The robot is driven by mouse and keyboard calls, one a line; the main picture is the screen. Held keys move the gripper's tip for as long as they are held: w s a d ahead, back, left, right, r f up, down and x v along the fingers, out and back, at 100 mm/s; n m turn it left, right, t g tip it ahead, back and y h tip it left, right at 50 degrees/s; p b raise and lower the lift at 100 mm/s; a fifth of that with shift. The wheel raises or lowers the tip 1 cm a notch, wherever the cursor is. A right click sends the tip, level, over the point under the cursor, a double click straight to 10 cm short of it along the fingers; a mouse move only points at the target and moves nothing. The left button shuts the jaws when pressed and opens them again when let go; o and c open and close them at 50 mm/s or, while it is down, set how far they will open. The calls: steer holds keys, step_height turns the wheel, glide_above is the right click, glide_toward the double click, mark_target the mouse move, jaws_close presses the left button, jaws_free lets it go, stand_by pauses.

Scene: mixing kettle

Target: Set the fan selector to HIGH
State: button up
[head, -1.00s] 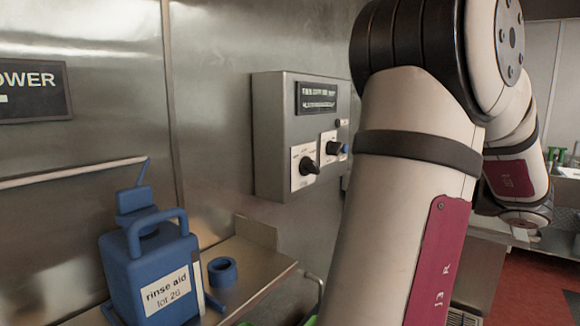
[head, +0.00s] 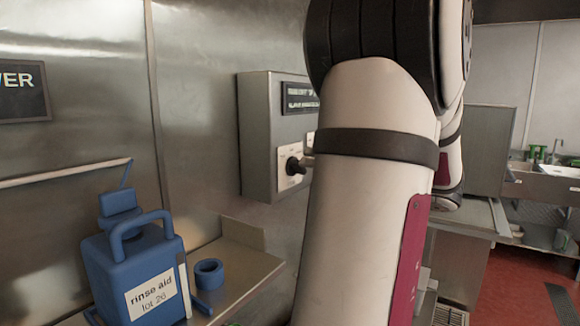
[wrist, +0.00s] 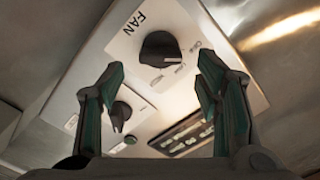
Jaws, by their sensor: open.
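The fan selector is a dark round knob (wrist: 160,48) on a pale plate marked FAN in the wrist view. Small position marks sit beside it, too small to read surely; I cannot tell its setting. My gripper (wrist: 160,66) is open, its two green-and-dark fingers either side of the knob in the picture, with nothing between them that I see gripped. Contact cannot be told. In the head view the left knob (head: 294,165) on the grey control box (head: 257,140) looks like the same one. My arm hides the gripper there.
A blue rinse aid jug (head: 137,262) and a blue ring (head: 209,273) stand on the metal shelf (head: 240,262) below left of the box. A steel wall is behind.

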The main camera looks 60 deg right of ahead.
mark_target(297, 167)
steer(key=w, duration=0.3)
steer(key=shift+w+d, duration=0.1)
steer(key=shift+d, duration=0.1)
steer(key=shift+w+b, duration=0.3)
steer(key=shift+b, duration=0.2)
steer(key=shift+c, duration=0.5)
steer(key=c, duration=1)
